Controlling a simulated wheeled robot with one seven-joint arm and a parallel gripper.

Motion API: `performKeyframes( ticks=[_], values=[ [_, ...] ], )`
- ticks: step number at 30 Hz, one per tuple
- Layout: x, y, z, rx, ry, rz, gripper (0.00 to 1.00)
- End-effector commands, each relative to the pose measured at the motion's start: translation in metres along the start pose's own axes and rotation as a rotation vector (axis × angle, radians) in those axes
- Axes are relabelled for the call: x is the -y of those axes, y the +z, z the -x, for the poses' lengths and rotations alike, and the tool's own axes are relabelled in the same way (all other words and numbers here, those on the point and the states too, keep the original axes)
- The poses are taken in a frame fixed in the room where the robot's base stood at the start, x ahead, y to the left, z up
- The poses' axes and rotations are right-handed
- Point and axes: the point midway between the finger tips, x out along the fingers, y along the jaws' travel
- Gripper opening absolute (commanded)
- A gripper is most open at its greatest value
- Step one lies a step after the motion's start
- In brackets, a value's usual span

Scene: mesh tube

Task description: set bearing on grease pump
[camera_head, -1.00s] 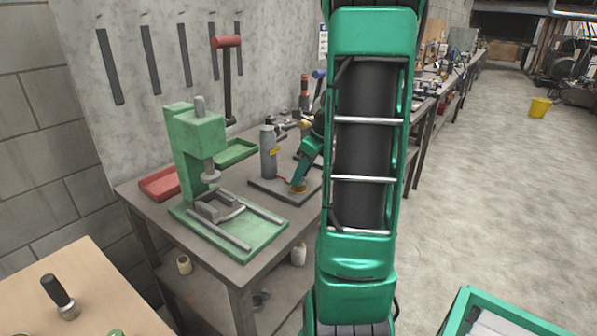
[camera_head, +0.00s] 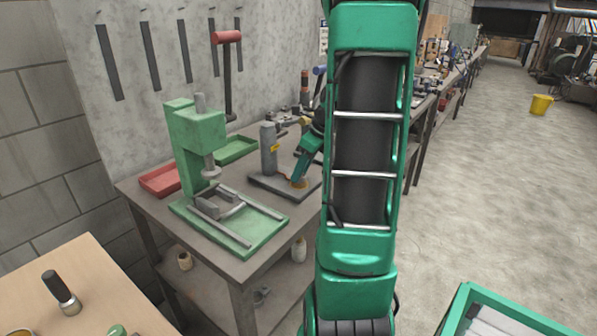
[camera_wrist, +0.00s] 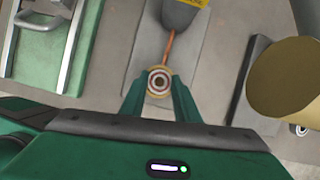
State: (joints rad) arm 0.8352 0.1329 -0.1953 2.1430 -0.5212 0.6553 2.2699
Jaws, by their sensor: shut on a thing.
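The grease pump (camera_head: 269,150) is a grey cylinder with a yellow label, standing on a flat plate on the grey workbench. In the wrist view the pump's cylinder (camera_wrist: 182,12) is at the top, with an orange hose running down to a small tan round seat. In the head view my gripper (camera_head: 300,180) is low over the plate, and the bearing is too small to make out.
A green press (camera_head: 197,140) with a red-handled lever stands left of the pump. Red (camera_head: 160,181) and green (camera_head: 236,150) trays lie behind it. In the wrist view a large tan cylinder (camera_wrist: 290,78) is close on the right.

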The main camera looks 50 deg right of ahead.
Motion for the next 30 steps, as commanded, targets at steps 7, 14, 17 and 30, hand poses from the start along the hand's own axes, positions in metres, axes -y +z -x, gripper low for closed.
performKeyframes(
  ticks=[7, 14, 17, 30],
  values=[
    [0.0001, -0.0002, 0.0001, 0.000, 0.000, 0.000, 0.05],
    [0.0000, -0.0001, -0.0001, 0.000, 0.000, 0.000, 0.05],
    [0.0000, -0.0004, -0.0007, 0.000, 0.000, 0.000, 0.05],
    [-0.0002, -0.0022, -0.0049, 0.000, 0.001, 0.000, 0.05]
  ],
)
